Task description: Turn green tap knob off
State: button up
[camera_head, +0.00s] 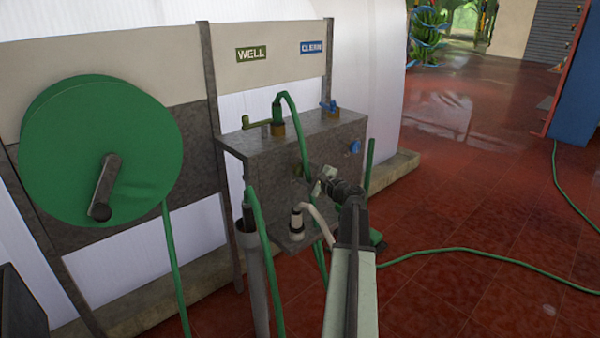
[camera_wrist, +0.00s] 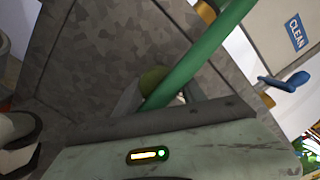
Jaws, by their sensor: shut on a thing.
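The green tap knob (camera_wrist: 152,78) is a round, dull green knob on the grey mottled box (camera_wrist: 115,45). In the wrist view it sits between the fingers of my gripper (camera_wrist: 160,92), which is shut on it. A green hose (camera_wrist: 205,50) slants across in front of the knob and hides part of it.
A green lever (camera_head: 254,123) and a blue lever (camera_head: 328,106) stand on top of the box. A blue knob (camera_head: 354,147) is on its front. A green hose reel (camera_head: 100,150) is at left. Red floor at right is mostly clear.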

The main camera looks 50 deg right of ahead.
jog(key=shift+m, duration=0.3)
jog(key=o, duration=1.4)
jog(key=shift+c, duration=0.2)
jog(key=s, duration=0.7)
jog(key=shift+s+a, duration=0.3)
jog(key=shift+s, duration=0.1)
jog(key=shift+f, duration=0.1)
